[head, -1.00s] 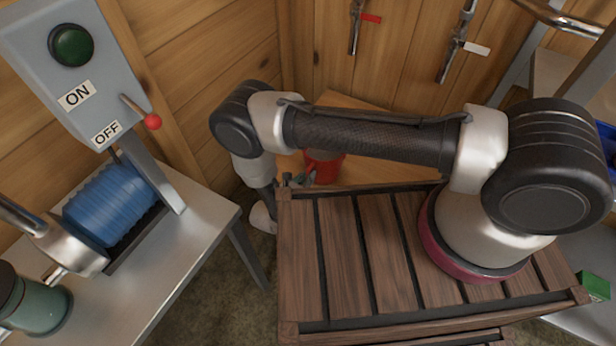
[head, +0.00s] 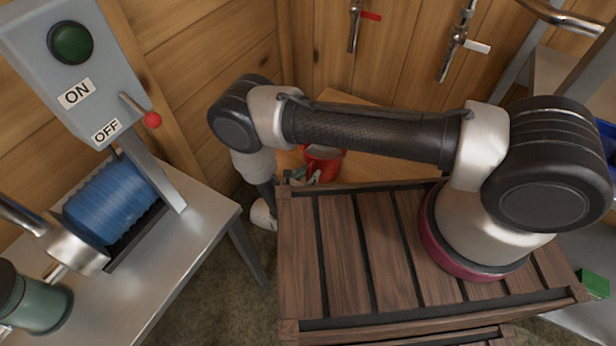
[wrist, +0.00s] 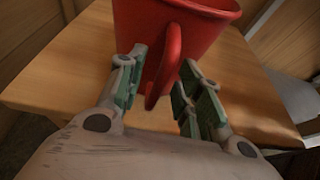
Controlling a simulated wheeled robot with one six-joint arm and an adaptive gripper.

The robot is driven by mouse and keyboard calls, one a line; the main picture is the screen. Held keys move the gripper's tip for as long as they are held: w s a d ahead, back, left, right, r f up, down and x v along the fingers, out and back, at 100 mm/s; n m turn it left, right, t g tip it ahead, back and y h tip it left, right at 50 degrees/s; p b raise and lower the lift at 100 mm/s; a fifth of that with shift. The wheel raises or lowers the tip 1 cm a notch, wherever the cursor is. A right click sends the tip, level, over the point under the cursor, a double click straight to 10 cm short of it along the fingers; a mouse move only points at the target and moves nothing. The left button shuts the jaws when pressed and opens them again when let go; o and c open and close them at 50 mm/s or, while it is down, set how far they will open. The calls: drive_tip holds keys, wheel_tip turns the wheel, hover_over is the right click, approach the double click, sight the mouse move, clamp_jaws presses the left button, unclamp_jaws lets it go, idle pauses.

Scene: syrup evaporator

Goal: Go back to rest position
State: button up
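A red mug (head: 326,166) stands on the wooden surface behind my base, partly hidden by my arm in the head view. In the wrist view the mug (wrist: 195,35) fills the top middle, with its handle (wrist: 164,70) facing me. My gripper (wrist: 160,85) is open, with its green-padded fingers on either side of the handle. Gaps show between the handle and both pads. In the head view my gripper (head: 300,178) is small, just left of the mug and partly hidden.
A grey control box (head: 75,65) with ON and OFF labels and a red-knobbed lever stands at left. Below it a blue ribbed cylinder (head: 110,205) sits on a metal table (head: 165,255). Taps (head: 455,45) hang on the back wall. The wooden surface (wrist: 60,75) is bare left of the mug.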

wheel_tip(320, 180, up, 10)
drive_tip(key=shift+f, duration=0.25)
drive_tip(key=s+d+m+g+h, duration=0.1)
drive_tip(key=s+d+g+h, duration=0.15)
drive_tip(key=d, duration=0.35)
drive_tip(key=s+d+r+m+g+y, duration=0.15)
drive_tip(key=d+r+m+g, duration=0.3)
drive_tip(key=r, duration=0.55)
drive_tip(key=s+d+r+m+g, duration=0.25)
drive_tip(key=r+m, duration=0.35)
drive_tip(key=r, duration=0.4)
drive_tip(key=s+d+r+m+g+y, duration=0.1)
drive_tip(key=d+r+m+g, duration=0.45)
drive_tip(key=r, duration=0.55)
drive_tip(key=s+d+r+m+t+y, duration=0.2)
drive_tip(key=s+d+r+m, duration=0.1)
drive_tip(key=r, duration=0.4)
drive_tip(key=s+d+r+m+t+y, duration=0.3)
drive_tip(key=s+d+r+m, duration=0.1)
drive_tip(key=r, duration=0.4)
drive_tip(key=s+d+r+m+t+y, duration=0.3)
drive_tip(key=s+d+r+m, duration=0.1)
drive_tip(key=d+r, duration=0.2)
drive_tip(key=shift+s+d+r+m, duration=0.2)
drive_tip(key=shift+r+m, duration=0.2)
drive_tip(key=shift+r, duration=0.3)
